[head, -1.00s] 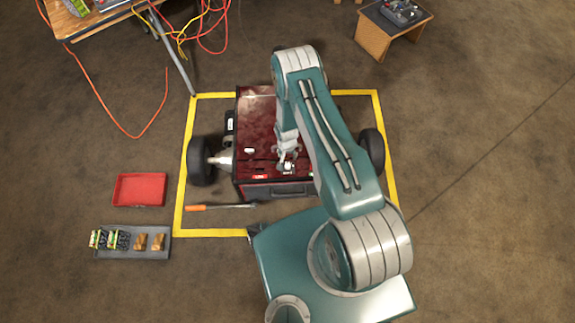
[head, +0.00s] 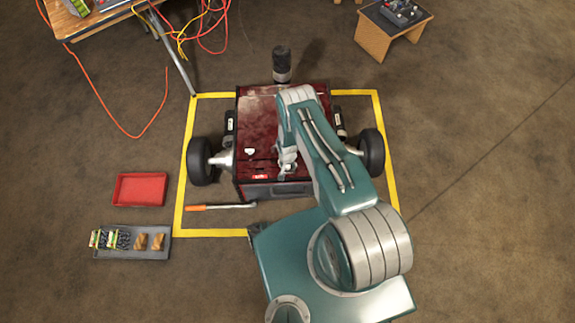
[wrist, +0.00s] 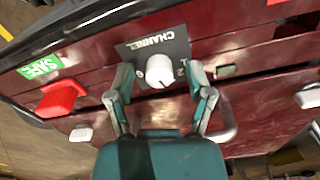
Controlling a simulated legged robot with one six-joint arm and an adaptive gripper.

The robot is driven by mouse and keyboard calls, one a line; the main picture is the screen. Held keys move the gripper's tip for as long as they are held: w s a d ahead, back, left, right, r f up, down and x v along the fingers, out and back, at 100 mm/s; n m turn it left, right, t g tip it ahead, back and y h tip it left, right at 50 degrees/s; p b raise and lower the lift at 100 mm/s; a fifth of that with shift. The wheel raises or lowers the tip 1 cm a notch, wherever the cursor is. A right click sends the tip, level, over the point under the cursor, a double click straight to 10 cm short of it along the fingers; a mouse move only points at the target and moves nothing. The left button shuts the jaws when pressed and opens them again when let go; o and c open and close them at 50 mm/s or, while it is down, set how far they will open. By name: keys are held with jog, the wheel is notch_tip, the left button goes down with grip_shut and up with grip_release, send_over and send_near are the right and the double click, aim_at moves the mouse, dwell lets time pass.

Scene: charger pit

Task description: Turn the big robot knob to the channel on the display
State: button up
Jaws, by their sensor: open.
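The big robot is a dark red box body (head: 258,125) with black wheels, standing inside a yellow floor outline. In the wrist view its white knob (wrist: 160,70) sits on a dark plate (wrist: 138,52) lettered CHANNEL, upside down in the picture. My gripper (wrist: 160,78) is open, with one finger at each side of the knob. A gap shows between the knob and each finger. A small greenish window (wrist: 226,71) lies right of the plate; I cannot read anything in it. In the head view my gripper (head: 286,166) is over the near part of the body and hides the knob.
In the wrist view a red lever (wrist: 62,97) and a green SAFE label (wrist: 40,66) are at the left. An orange-handled tool (head: 220,206), a red tray (head: 139,189) and a grey tray (head: 104,254) lie on the floor left. A workbench (head: 88,30) stands at upper left.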

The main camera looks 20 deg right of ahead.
grip_shut()
jog(key=shift+n, duration=3.1)
grip_release()
jog(key=shift+r, duration=0.1)
